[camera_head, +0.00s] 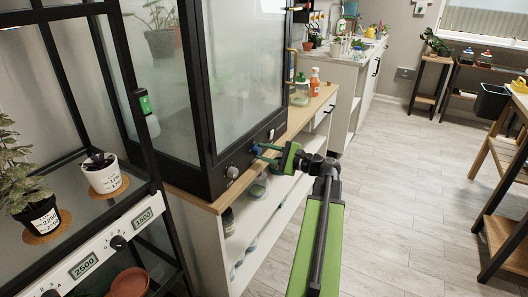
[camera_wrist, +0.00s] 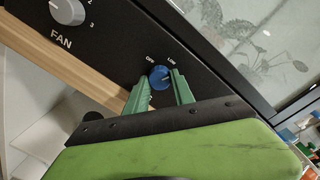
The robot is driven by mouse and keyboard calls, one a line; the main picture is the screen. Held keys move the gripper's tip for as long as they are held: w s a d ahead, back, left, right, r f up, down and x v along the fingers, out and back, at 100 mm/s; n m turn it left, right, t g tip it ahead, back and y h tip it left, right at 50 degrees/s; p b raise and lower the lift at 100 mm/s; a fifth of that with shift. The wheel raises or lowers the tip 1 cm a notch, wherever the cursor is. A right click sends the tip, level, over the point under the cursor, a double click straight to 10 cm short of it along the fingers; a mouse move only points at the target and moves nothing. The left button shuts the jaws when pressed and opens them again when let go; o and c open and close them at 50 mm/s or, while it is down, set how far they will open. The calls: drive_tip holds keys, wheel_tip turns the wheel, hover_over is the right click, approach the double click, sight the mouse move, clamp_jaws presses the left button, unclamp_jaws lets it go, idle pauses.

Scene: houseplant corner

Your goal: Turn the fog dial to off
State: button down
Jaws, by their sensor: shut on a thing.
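The blue dial (camera_wrist: 159,78) sits on the black front panel of the glass cabinet, with OFF printed at its upper left and LOW at its upper right. Its pointer position is too small to tell, and any name or lower markings are hidden by my gripper. My gripper (camera_wrist: 161,82) has its two green fingers shut on the dial, one on each side. In the head view my gripper (camera_head: 261,153) reaches in from the right to the panel, with the blue dial (camera_head: 256,150) at its fingertips.
A grey FAN knob (camera_wrist: 66,11) is on the same panel, left of the dial. The glass cabinet (camera_head: 245,75) stands on a wood-topped shelf unit (camera_head: 205,201). A black rack with potted plants (camera_head: 104,173) is at left. The floor (camera_head: 410,190) at right is clear.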

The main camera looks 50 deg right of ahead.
drive_tip(key=n, duration=0.5)
drive_tip(key=shift+h, duration=0.3)
drive_tip(key=n, duration=0.4)
drive_tip(key=shift+n, duration=0.4)
drive_tip(key=n, duration=0.8)
drive_tip(key=shift+a+h, duration=0.1)
drive_tip(key=shift+h, duration=0.2)
drive_tip(key=shift+n, duration=0.4)
drive_tip(key=c, duration=1.1)
unclamp_jaws()
drive_tip(key=shift+s, duration=0.1)
